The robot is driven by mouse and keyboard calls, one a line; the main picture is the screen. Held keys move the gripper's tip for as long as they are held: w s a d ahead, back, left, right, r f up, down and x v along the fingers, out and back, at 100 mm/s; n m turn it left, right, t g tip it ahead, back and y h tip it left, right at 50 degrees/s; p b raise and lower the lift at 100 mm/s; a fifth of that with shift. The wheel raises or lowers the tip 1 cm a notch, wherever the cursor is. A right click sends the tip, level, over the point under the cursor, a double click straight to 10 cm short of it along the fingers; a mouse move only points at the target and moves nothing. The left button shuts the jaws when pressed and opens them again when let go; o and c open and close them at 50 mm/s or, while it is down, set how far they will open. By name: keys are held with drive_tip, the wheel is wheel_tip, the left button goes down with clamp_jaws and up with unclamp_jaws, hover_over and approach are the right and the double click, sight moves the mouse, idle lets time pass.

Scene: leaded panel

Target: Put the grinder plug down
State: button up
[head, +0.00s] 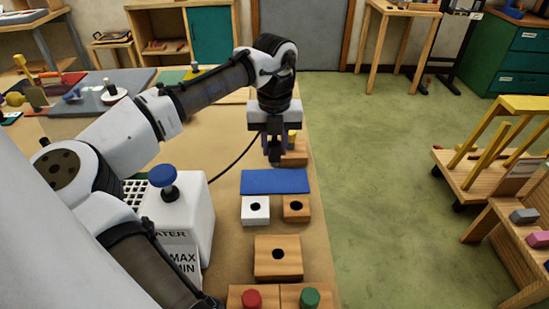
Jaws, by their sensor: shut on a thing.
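My gripper (275,150) points down over the far right part of the workbench, beyond the blue mat (275,182). It is shut on the grinder plug, a small dark thing mostly hidden between the fingers. A black cord (233,160) runs from beside the white grinder (190,218) up toward the gripper. The grinder has a blue knob (163,176) on top. Whether the plug touches the bench, I cannot tell.
A wooden block (297,156) with a yellow peg stands just right of the gripper. A white holed block (255,213), wooden holed blocks (297,217) and red (251,299) and green (310,298) knobs line the near side. The bench's right edge is close.

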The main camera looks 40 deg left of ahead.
sight(274, 162)
drive_tip(key=shift+f+p, duration=0.3)
drive_tip(key=shift+f, duration=2.25)
drive_tip(key=shift+f, duration=0.15)
drive_tip(key=o, duration=1.1)
drive_tip(key=shift+c, duration=0.2)
wheel_tip(274, 162, up, 12)
drive_tip(key=shift+r+b, duration=0.15)
drive_tip(key=shift+b, duration=0.6)
